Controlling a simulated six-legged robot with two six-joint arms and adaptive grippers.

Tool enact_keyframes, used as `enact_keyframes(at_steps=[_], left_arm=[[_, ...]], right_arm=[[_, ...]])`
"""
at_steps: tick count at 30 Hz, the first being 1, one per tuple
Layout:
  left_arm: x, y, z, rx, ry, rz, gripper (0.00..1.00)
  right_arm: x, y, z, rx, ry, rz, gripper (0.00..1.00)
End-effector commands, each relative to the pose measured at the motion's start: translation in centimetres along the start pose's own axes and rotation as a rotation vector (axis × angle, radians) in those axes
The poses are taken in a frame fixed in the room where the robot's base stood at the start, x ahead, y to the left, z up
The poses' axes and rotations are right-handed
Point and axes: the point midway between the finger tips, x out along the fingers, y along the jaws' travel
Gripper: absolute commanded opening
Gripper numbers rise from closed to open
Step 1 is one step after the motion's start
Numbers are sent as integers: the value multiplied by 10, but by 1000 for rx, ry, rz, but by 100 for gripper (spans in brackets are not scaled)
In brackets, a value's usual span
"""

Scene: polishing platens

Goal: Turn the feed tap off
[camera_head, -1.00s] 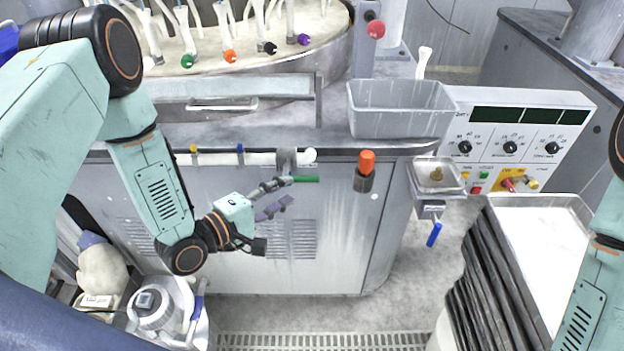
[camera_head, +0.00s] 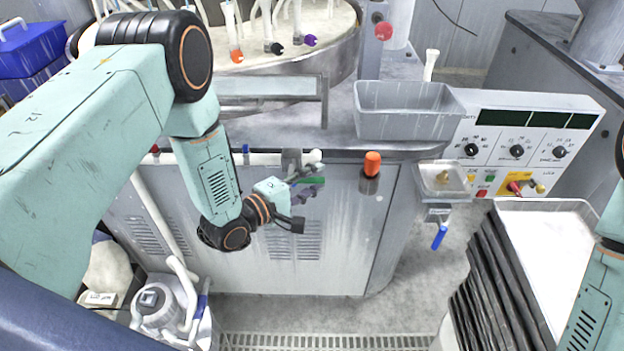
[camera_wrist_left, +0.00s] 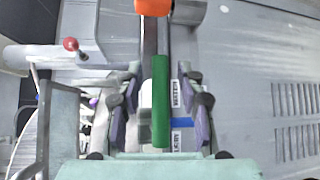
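The tap's green lever (camera_head: 311,180) sits by the grey fitting (camera_head: 291,160) at the end of the white pipe, in front of the cabinet. It lies roughly level in the head view. In the left wrist view the green lever (camera_wrist_left: 160,102) runs up the picture between my fingers. My left gripper (camera_head: 303,190) is at the lever, and its fingers partly hide the area around it. In the left wrist view my left gripper (camera_wrist_left: 160,118) is open, with a gap on both sides of the lever. My right gripper is out of view.
An orange button (camera_head: 372,163) protrudes right of the lever; it also shows in the left wrist view (camera_wrist_left: 153,6). A blue-handled valve (camera_head: 439,237) hangs under a small tray (camera_head: 446,180). A grey bin (camera_head: 408,112) stands above on the ledge. Dark plates (camera_head: 498,270) are stacked at right.

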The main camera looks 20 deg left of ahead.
Motion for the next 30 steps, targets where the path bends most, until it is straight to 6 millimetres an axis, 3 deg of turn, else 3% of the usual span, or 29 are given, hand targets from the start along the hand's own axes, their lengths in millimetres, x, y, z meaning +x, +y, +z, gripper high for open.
enact_keyframes(at_steps=[15, 30], left_arm=[[0, 0, 0, 0, 0, 0, 0], [0, 0, 1, 2, -4, 0, 0]], right_arm=[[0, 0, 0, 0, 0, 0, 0], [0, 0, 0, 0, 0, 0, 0]])
